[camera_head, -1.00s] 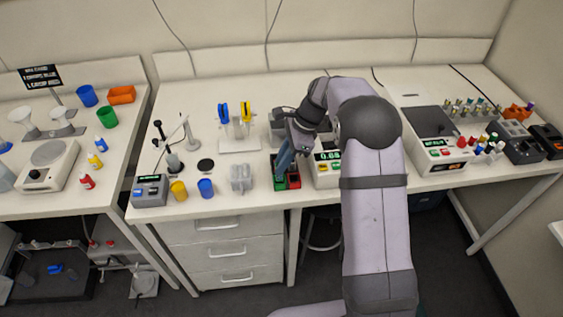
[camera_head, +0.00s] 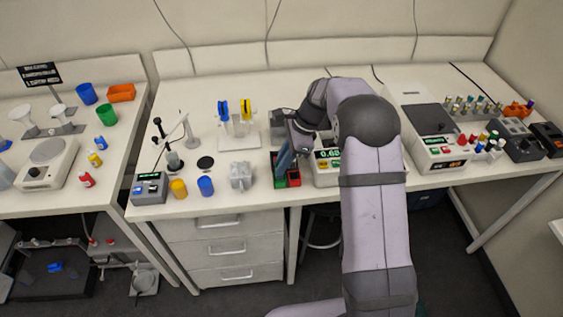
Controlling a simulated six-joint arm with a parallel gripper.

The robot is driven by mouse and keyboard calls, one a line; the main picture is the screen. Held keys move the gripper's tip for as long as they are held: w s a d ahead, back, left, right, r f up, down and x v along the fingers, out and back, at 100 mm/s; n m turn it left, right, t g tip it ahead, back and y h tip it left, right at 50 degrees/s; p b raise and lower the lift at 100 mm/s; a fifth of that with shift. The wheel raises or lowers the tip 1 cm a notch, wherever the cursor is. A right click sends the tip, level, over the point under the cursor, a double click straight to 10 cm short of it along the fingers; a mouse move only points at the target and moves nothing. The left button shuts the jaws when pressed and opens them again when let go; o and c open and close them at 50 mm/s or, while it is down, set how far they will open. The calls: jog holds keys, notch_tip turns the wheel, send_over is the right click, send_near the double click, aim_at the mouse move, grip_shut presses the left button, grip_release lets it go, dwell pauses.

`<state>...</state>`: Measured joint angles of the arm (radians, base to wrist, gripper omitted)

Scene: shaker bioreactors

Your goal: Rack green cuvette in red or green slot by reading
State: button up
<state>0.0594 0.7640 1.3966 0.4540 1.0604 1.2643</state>
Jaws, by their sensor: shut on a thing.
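My gripper (camera_head: 283,172) points down over the small rack and is shut. The green cuvette is too small, or too hidden at the fingertips, to make out clearly. The rack has a green slot (camera_head: 279,185) on the left and a red slot (camera_head: 294,180) on the right. The fingertips are over its left, green side; I cannot tell whether anything is inside the slot. The reader (camera_head: 325,176) stands just right of the rack, partly behind my arm. Its green display (camera_head: 328,154) reads about 0.68, with the last digit blurred.
A clear block (camera_head: 241,176), a blue cup (camera_head: 205,187) and a yellow cup (camera_head: 179,189) stand left of the rack. A stand with blue and yellow parts (camera_head: 237,125) is behind. Another instrument (camera_head: 440,152) and several vials are at right. The bench's front edge is close.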

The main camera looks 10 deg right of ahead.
jog(key=shift+f, duration=0.45)
dwell(0.5)
jog(key=shift+f+b, duration=0.3)
jog(key=shift+f, duration=0.05)
jog(key=shift+f, duration=0.25)
jog(key=o, duration=1)
jog(key=shift+c, duration=0.2)
jog(key=shift+r, duration=0.15)
notch_tip(320, 180, up, 7)
jog(key=p, duration=0.6)
